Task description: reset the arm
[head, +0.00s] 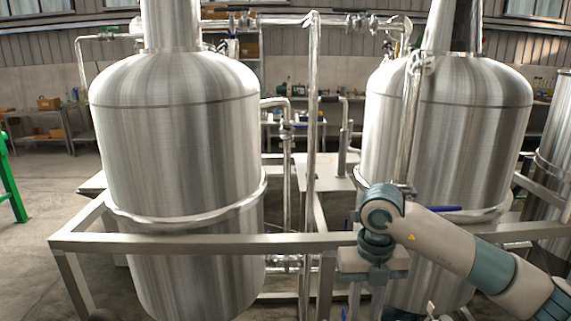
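My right arm (440,243) comes in from the lower right, pale with grey-green joint bands. Its wrist bends downward in front of the right steel tank (455,125). My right gripper (366,302) points down near the bottom edge, in front of the frame rail. Its two fingers are apart with nothing visible between them; the fingertips are at or past the picture's lower edge. My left gripper is not in view.
A left steel tank (180,130) stands in a metal frame whose front rail (200,243) runs close behind my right wrist. Vertical pipes (312,120) stand between the tanks. A blue valve handle (440,208) shows just above my forearm. Open floor (45,230) lies at the left.

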